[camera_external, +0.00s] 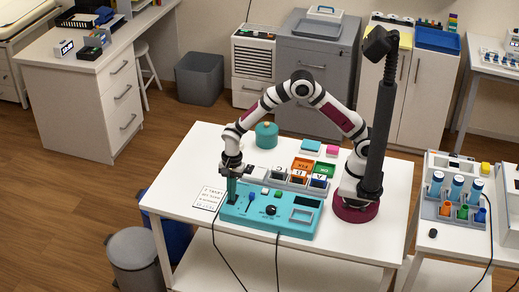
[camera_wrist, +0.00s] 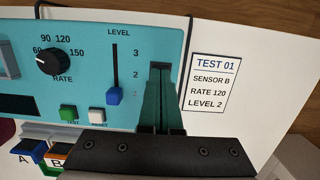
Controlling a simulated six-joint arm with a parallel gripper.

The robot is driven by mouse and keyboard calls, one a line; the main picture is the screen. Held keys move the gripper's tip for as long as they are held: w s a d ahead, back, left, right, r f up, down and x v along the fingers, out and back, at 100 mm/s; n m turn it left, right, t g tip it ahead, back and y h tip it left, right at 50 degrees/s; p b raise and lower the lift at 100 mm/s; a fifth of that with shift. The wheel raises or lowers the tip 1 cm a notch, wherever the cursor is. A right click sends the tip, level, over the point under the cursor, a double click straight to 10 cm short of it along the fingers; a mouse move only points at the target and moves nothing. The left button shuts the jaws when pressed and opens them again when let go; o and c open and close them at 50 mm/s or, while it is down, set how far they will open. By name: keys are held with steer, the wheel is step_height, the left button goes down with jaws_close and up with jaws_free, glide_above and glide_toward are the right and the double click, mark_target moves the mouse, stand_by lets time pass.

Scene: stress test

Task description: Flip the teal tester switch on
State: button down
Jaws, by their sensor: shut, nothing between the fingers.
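The teal tester (camera_external: 290,229) lies flat near the front of the white table. In the wrist view its panel (camera_wrist: 85,50) shows a black RATE knob (camera_wrist: 53,60), a LEVEL slider with a blue handle (camera_wrist: 114,96), a green TEST button (camera_wrist: 68,113) and a white RESET button (camera_wrist: 97,116). My gripper (camera_external: 231,201) is shut and empty, pointing down over the tester's left end. In the wrist view my green fingers (camera_wrist: 160,72) cover the panel right of the slider. I cannot make out the on switch; the fingers may hide it.
A printed card (camera_wrist: 211,82) reading TEST 01, sensor B, rate 120, level 2 lies beside the tester. A round teal container (camera_external: 266,136) stands farther back. Dark cables hang over the front edge.

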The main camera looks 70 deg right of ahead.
steer(key=shift+d+f, duration=0.1)
steer(key=shift+d, duration=0.7)
steer(key=shift+r, duration=0.2)
step_height(320, 180, up, 14)
steer(key=d, duration=0.2)
steer(key=shift+f, duration=0.1)
steer(key=a+f, duration=0.1)
steer(key=f, duration=0.3)
steer(key=a+f, duration=0.1)
steer(key=f, duration=0.4)
steer(key=a+f, duration=0.1)
steer(key=f, duration=0.3)
steer(key=shift+a+f, duration=0.25)
steer(key=shift+f, duration=0.15)
